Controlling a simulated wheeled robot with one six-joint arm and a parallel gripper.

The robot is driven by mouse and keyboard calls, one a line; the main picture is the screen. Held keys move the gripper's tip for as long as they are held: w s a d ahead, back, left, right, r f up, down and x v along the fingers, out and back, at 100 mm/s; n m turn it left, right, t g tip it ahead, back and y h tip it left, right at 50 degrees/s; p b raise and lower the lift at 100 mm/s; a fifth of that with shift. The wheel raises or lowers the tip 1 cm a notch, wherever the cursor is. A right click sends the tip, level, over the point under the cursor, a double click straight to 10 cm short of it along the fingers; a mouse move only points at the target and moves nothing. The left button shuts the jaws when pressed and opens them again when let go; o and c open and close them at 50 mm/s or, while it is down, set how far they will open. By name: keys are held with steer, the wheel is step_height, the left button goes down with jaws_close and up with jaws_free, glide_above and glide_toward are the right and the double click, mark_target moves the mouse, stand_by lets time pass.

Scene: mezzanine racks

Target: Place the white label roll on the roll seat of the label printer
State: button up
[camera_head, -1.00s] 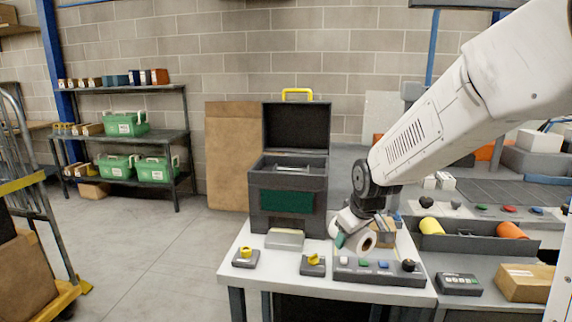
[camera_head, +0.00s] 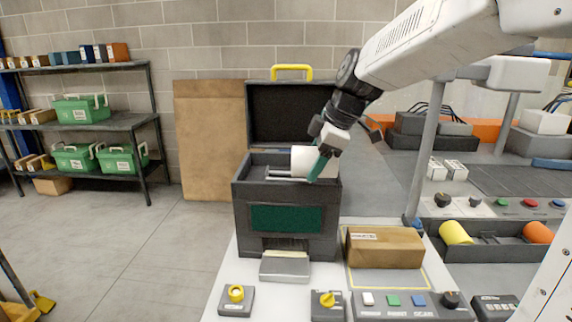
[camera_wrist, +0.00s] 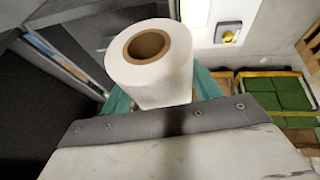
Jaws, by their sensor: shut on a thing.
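The white label roll (camera_wrist: 160,75) has a brown core and is held by my gripper, which is shut on it; green fingers show at both sides in the wrist view. In the head view the roll (camera_head: 301,161) is at the open top of the dark label printer (camera_head: 287,248), over its right part. My gripper (camera_head: 319,165) reaches in from the upper right. The printer's lid (camera_head: 290,115) stands open with a yellow handle. The roll seat (camera_head: 280,174) shows as pale metal bars inside, left of the roll. I cannot tell whether the roll touches it.
A cardboard box (camera_head: 384,248) lies on the table right of the printer. A control panel (camera_head: 408,306) and two yellow-knobbed units, one of them at the left (camera_head: 236,300), stand in front. A tray with yellow and orange rolls (camera_head: 490,236) is at right.

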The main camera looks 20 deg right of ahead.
steer(key=w+a, duration=0.1)
steer(key=w, duration=0.5)
steer(key=w+a+f, duration=0.1)
steer(key=w, duration=0.3)
steer(key=shift+a, duration=0.3)
steer(key=shift+w+f, duration=0.25)
steer(key=shift+f, duration=1.55)
steer(key=o, duration=1.1)
steer(key=shift+f, duration=0.15)
